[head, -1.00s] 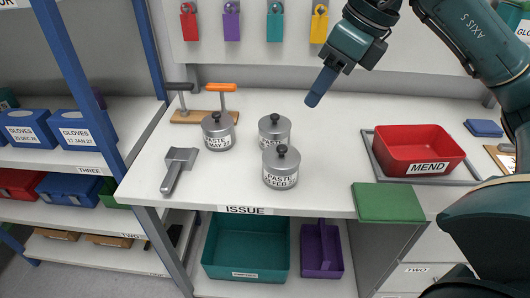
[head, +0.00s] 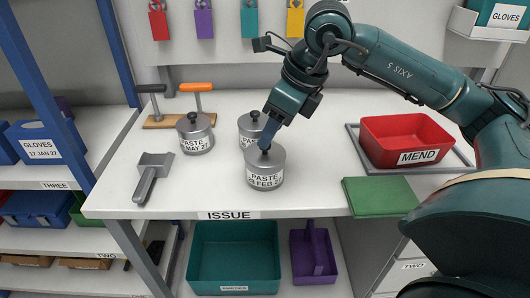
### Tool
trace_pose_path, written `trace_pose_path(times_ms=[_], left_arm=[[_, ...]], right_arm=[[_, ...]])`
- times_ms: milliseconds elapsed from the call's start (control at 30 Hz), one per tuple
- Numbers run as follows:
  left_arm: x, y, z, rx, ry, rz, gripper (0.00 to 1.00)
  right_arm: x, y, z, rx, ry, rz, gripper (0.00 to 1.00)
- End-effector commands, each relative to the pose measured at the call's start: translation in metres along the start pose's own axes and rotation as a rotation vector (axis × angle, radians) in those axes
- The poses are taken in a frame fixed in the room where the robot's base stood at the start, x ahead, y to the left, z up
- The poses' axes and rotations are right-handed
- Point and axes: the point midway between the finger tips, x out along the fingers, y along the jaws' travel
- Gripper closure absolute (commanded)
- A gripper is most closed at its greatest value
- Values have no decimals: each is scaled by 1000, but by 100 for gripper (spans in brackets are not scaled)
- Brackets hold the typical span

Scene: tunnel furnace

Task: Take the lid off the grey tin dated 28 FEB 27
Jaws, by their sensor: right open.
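Several grey tins with black-knobbed lids stand on the white table. The front tin (head: 265,172) is labelled PASTE and 28 FEB with the last part hard to read; its lid (head: 262,157) is on. A tin labelled PASTE, MAY 27 (head: 196,135) stands behind left. Another PASTE tin (head: 250,128) stands behind the front one, its date hidden. My right gripper (head: 266,142) points down at the front tin's knob, its fingertips at or just above it. It is open; whether the fingers straddle the knob I cannot tell. My left gripper is out of view.
Behind stands a wooden stand (head: 178,121) with black and orange handles. At right are a red MEND tray (head: 405,140) and a green book-like block (head: 380,196). Teal (head: 235,255) and purple (head: 314,258) bins sit below.

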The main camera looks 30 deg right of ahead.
Motion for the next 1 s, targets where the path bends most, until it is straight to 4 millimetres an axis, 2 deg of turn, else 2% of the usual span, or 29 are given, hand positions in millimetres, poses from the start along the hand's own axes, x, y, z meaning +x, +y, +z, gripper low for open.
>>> trace_pose_path(times_ms=[100,200,500,1000], left_arm=[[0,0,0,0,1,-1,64],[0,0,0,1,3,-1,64],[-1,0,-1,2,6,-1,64],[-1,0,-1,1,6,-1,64]], right_arm=[[21,1,0,0,3,3,54],[32,0,0,0,2,3,54],[37,0,0,1,0,1,54],[36,0,0,1,0,0,95]])
